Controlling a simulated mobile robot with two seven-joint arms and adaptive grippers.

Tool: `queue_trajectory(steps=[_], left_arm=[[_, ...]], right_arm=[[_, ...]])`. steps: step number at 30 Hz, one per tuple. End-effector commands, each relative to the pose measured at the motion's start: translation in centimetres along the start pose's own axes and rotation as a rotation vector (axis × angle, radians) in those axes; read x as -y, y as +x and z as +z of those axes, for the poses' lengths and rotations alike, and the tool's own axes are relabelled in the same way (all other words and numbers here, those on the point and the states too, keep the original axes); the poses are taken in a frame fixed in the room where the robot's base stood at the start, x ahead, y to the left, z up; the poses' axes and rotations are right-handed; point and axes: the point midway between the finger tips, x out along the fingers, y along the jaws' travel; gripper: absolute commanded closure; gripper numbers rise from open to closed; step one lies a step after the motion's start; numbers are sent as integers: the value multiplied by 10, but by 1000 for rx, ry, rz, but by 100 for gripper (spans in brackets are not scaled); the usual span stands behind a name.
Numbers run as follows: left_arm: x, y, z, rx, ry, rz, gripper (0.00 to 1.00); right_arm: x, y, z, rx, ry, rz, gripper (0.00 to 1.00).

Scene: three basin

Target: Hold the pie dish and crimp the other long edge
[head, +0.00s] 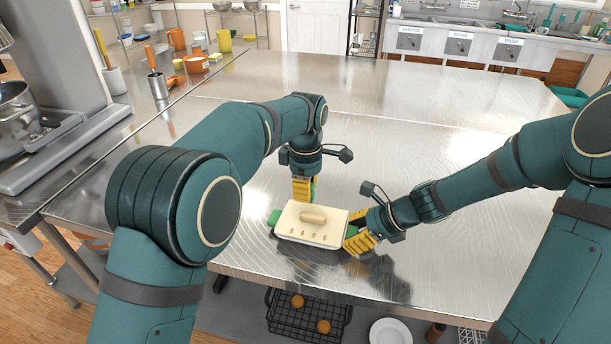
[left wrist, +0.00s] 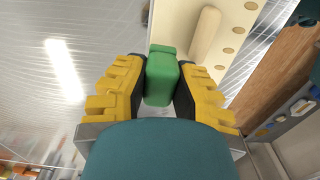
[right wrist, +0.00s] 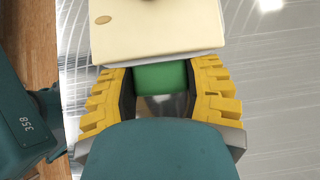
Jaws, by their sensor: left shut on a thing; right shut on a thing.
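The cream pie dish (head: 285,235) stands on the steel table with its pale crust (head: 291,217) on top. A light oval dough piece (head: 313,217) lies in the middle of the crust. Several round dents (left wrist: 229,50) run along the near long edge; none show on the far one. A green handle (head: 273,219) sticks out at the dish's left end. My right gripper (head: 358,240) is shut on the right green handle (right wrist: 160,77). My left gripper (head: 302,190), behind the far long edge, is shut on a green-handled tool (left wrist: 160,82). Its tip is hidden; I cannot tell whether it touches the crust.
The table (head: 420,110) is wide and bare behind and right of the dish. Its front edge is close in front of the dish. A stand mixer (head: 55,120) and cups stand on the left counter. A black wire basket (head: 300,318) is below the table.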

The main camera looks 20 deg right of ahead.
Motion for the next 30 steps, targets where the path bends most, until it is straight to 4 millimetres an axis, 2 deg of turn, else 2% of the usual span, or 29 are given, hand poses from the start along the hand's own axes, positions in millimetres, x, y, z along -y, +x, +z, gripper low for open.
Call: queue_trajectory(steps=[1, 6, 15, 30], left_arm=[[1, 8, 0, 0, 0, -3, 100], [0, 4, 26, -1, 3, 1, 100], [0, 5, 54, -1, 0, 0, 100], [0, 4, 60, 0, 0, 0, 100]], right_arm=[[0, 0, 0, 0, 0, 1, 89], [0, 0, 0, 0, 0, 1, 89], [0, 0, 0, 0, 0, 0, 89], [0, 0, 0, 0, 0, 0, 89]])
